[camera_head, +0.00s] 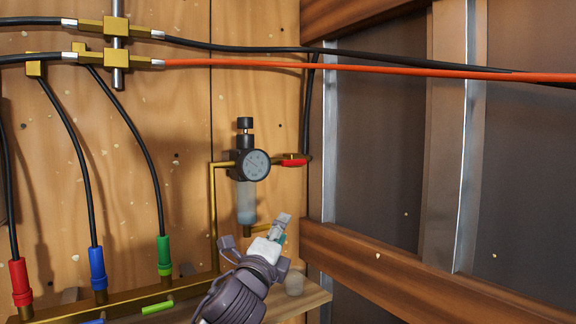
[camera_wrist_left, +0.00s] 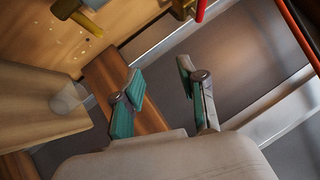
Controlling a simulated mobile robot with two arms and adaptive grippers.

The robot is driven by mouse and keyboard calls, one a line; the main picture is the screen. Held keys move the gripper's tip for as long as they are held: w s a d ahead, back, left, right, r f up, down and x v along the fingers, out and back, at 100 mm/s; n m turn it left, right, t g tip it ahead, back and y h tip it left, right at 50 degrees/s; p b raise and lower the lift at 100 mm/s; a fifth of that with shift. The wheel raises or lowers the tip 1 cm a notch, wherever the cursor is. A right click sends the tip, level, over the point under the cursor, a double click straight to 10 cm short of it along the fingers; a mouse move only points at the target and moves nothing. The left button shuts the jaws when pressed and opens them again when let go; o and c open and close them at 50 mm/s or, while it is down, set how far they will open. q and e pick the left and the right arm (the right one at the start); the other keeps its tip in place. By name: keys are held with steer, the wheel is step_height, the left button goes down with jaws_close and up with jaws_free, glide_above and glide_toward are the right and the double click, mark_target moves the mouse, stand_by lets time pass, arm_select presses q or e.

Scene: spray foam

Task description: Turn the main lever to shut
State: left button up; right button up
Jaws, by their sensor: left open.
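A red-handled lever (camera_head: 293,162) sits on the brass pipe to the right of the round pressure gauge (camera_head: 257,165), lying roughly along the pipe. A red piece, likely this lever, shows at the top edge of the left wrist view (camera_wrist_left: 201,10). My left gripper (camera_head: 256,232) is below the gauge and lever, apart from them. In the left wrist view its teal-padded fingers (camera_wrist_left: 160,72) are spread with nothing between them. My right gripper is not in view.
A regulator with a clear bowl (camera_head: 246,203) hangs beneath the gauge. Red (camera_head: 21,282), blue (camera_head: 97,268) and green (camera_head: 164,256) hose fittings stand on a brass manifold at left. A small cup (camera_head: 294,284) stands on the wooden shelf. An orange hose (camera_head: 400,70) crosses above.

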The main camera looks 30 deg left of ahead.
arm_select(q)
steer(key=m+t, duration=0.2)
glide_toward(288, 164)
steer(key=shift+y, duration=0.4)
steer(key=p+x, duration=0.5)
steer(key=x, duration=0.5)
steer(key=shift+w+a, duration=0.15)
steer(key=shift+w, duration=0.3)
jaws_close()
steer(key=shift+f, duration=0.1)
